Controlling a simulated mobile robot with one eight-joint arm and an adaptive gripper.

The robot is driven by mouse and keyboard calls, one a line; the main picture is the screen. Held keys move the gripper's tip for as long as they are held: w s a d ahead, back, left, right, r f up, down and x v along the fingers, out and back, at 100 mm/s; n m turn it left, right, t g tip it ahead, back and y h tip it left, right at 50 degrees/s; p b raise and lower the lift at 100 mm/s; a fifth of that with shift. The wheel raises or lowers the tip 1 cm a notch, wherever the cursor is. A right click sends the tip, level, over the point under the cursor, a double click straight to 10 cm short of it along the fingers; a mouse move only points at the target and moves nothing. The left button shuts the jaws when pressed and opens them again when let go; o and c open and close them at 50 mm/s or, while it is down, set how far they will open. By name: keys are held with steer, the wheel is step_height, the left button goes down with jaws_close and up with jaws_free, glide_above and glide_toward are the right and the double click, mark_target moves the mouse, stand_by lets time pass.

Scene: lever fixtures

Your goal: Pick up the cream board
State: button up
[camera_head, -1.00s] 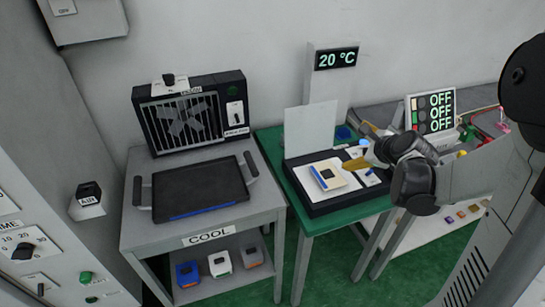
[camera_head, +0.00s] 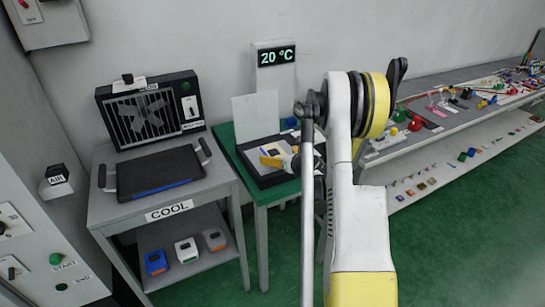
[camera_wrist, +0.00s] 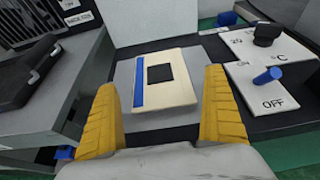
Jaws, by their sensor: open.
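The cream board (camera_wrist: 178,92) is a flat rectangle with a blue strip along its left edge and a black square near its middle. It lies on a grey plate of a dark device on the green table. In the head view the board (camera_head: 272,151) is partly hidden by my gripper. My gripper (camera_wrist: 160,80) is open and empty, its yellow fingers on either side of the board's near part in the wrist view. I cannot tell its height above the board.
A control panel with a black knob (camera_wrist: 265,34) and a blue knob (camera_wrist: 267,76) sits right of the board. An upright pale plate (camera_head: 256,116) stands behind it. A grey COOL table (camera_head: 112,210) with a dark tray (camera_head: 158,172) and fan is at left.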

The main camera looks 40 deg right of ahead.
mark_target(273, 151)
steer(key=b+x, duration=0.1)
steer(key=x, duration=0.3)
steer(key=shift+w+d+b, duration=0.1)
steer(key=shift+w+b, duration=0.25)
steer(key=shift+b, duration=0.05)
steer(key=c, duration=1.3)
